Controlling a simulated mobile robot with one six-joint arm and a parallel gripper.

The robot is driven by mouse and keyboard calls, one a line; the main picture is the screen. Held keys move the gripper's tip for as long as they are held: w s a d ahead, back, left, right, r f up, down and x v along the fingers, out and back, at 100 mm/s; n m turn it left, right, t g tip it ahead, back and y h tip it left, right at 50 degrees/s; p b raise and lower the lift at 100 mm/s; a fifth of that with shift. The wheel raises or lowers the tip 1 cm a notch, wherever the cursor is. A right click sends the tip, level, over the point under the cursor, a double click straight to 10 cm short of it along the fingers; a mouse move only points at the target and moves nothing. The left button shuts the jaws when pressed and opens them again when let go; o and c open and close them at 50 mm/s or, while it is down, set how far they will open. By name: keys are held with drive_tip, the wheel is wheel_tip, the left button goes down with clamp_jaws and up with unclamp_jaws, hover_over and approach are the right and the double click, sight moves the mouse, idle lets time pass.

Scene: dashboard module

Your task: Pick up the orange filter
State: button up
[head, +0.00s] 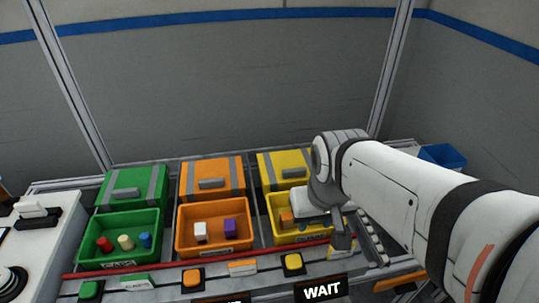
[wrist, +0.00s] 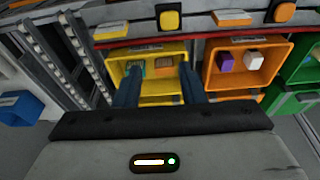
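The orange filter appears to be the small orange block (head: 286,219) inside the yellow bin (head: 320,236), near its left side in the head view. In the wrist view it shows as an orange-brown piece (wrist: 163,65) in the yellow bin (wrist: 160,88), beside a teal piece (wrist: 137,68). My gripper (wrist: 159,75) is open, with two dark fingers spread apart and nothing seen between them. It is over the yellow bin, with the orange piece between the finger lines in the wrist view. The height gap cannot be told. My arm hides part of the bin in the head view.
An orange bin (head: 213,247) holds a white and a purple block. A green bin (head: 120,253) holds red, cream and blue pieces. Lidded boxes stand behind the bins. A red rail (head: 160,261) and buttons run along the front. A blue bin (head: 442,155) is at the right.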

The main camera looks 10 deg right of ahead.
drive_tip(key=shift+o, duration=0.4)
drive_tip(key=shift+a, duration=0.2)
drive_tip(key=shift+o, duration=0.9)
drive_tip(key=shift+w, duration=0.15)
drive_tip(key=o, duration=0.3)
drive_tip(key=w+f, duration=0.3)
drive_tip(key=w, duration=0.2)
drive_tip(key=w+f+g+b, duration=0.1)
drive_tip(key=w+f, duration=0.1)
drive_tip(key=w, duration=0.3)
drive_tip(key=shift+w+d+f+n+g, duration=0.25)
drive_tip(key=shift+f+n+g, duration=0.05)
drive_tip(key=shift+f, duration=0.1)
drive_tip(key=g, duration=0.1)
hover_over(290, 216)
drive_tip(key=f, duration=0.7)
drive_tip(key=shift+w+d+f+b, duration=0.15)
drive_tip(key=shift+w+f+b, duration=0.05)
drive_tip(key=shift+f+b, duration=0.1)
drive_tip(key=shift+f, duration=3.95)
